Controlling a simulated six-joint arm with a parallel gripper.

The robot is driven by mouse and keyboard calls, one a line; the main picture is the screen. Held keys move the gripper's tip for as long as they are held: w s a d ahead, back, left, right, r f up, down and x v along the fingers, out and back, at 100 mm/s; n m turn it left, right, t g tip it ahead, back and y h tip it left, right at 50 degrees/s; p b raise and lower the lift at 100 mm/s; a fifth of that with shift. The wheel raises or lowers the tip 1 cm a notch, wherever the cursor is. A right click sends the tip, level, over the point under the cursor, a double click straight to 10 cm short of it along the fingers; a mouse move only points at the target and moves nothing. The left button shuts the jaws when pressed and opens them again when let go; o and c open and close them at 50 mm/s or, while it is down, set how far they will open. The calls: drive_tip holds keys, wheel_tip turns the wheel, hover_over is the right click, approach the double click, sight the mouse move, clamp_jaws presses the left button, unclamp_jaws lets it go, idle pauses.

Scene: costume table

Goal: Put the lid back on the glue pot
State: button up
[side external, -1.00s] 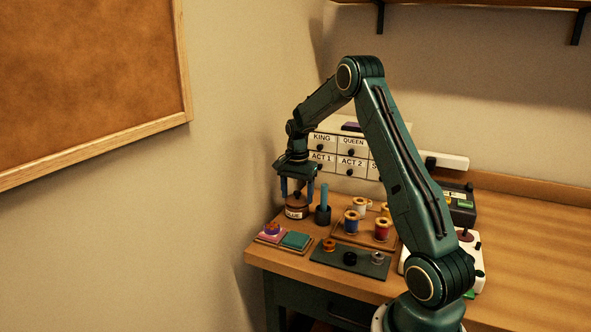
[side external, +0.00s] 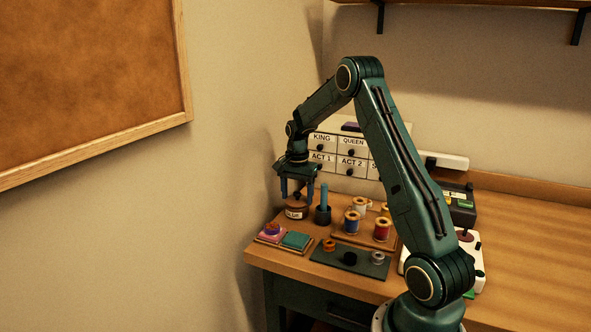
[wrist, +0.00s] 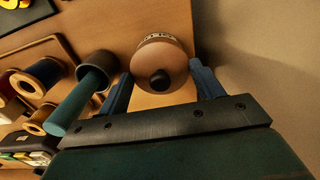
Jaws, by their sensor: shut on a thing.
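The glue pot (side external: 296,213) is a brown jar with a pale GLUE label, standing upright on the left part of the table near the wall. Its round tan lid (wrist: 152,55) with a dark knob (wrist: 160,80) is over the pot's mouth in the wrist view. I cannot tell whether it is fully seated. My gripper (side external: 297,194) points down over the pot, a blue finger on each side. In the wrist view my gripper (wrist: 160,78) is shut on the lid, though the contact is hard to see.
A dark cup (side external: 322,215) with a teal stick stands close right of the pot. Pink and teal pads (side external: 295,240) and a dark strip (side external: 368,264) lie in front. Labelled drawers (side external: 352,165) stand at the back.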

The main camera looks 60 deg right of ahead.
drive_tip(key=o, duration=1.2)
drive_tip(key=shift+o, duration=0.2)
drive_tip(key=shift+r, duration=0.2)
drive_tip(key=shift+r, duration=3.3)
clamp_jaws()
